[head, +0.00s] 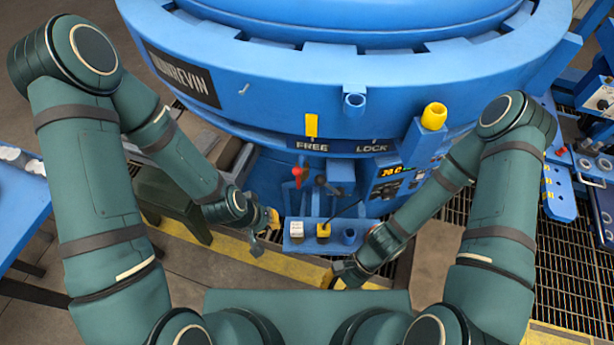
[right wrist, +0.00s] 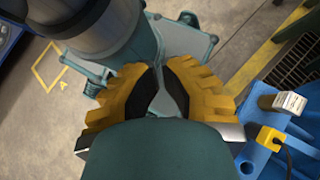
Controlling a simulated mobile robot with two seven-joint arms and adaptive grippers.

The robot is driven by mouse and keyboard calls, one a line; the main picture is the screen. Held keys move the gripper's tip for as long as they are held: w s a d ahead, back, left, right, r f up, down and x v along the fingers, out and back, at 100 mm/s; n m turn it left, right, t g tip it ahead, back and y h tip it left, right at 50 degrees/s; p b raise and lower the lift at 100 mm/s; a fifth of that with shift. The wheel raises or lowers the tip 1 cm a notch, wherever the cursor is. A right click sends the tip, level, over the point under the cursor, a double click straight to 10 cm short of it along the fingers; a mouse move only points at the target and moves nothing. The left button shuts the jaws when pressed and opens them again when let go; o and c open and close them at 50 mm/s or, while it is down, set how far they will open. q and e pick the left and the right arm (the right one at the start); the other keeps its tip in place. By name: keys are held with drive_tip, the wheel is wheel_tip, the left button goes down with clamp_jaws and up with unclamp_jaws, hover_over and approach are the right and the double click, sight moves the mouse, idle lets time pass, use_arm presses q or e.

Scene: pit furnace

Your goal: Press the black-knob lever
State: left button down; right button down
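The black-knob lever (head: 320,181) stands on the front of the blue furnace, below the FREE and LOCK labels. A red-knob lever (head: 297,171) is just left of it. My left gripper (head: 268,232) is below and left of the levers, apart from them. Its fingers are too small to tell their opening. My right gripper (head: 338,276) is low in front of the furnace, below the small blue tray, and apart from the levers. In the right wrist view its yellow fingers (right wrist: 158,74) come together at the tips with nothing held. The levers are not in that view.
The small blue tray (head: 296,246) holds a white block, a yellow-topped piece with a cable and a blue cup. Blue tables stand at both sides. A floor grating (head: 470,250) lies at right.

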drive_tip(key=w+a+r+m+t+y, duration=0.4)
drive_tip(key=w+a+m+t+y, duration=0.45)
drive_tip(key=m, duration=0.75)
drive_tip(key=w+d+f+m+t+h, duration=0.2)
drive_tip(key=w+f+m+t+h, duration=0.1)
drive_tip(key=m, duration=0.5)
drive_tip(key=w+d+f+m+t+h, duration=0.1)
drive_tip(key=w+f+m+t+h, duration=0.2)
drive_tip(key=w+m+t+h, duration=0.2)
drive_tip(key=w+m+t, duration=0.3)
drive_tip(key=w+m, duration=0.1)
drive_tip(key=w, duration=0.1)
drive_tip(key=shift+d+m+h, duration=0.3)
drive_tip(key=shift+d+h, duration=0.05)
drive_tip(key=shift+t, duration=0.25)
drive_tip(key=w+a, duration=0.1)
drive_tip(key=w, duration=0.8)
drive_tip(key=shift+w+b, duration=0.2)
drive_tip(key=shift+b, duration=0.2)
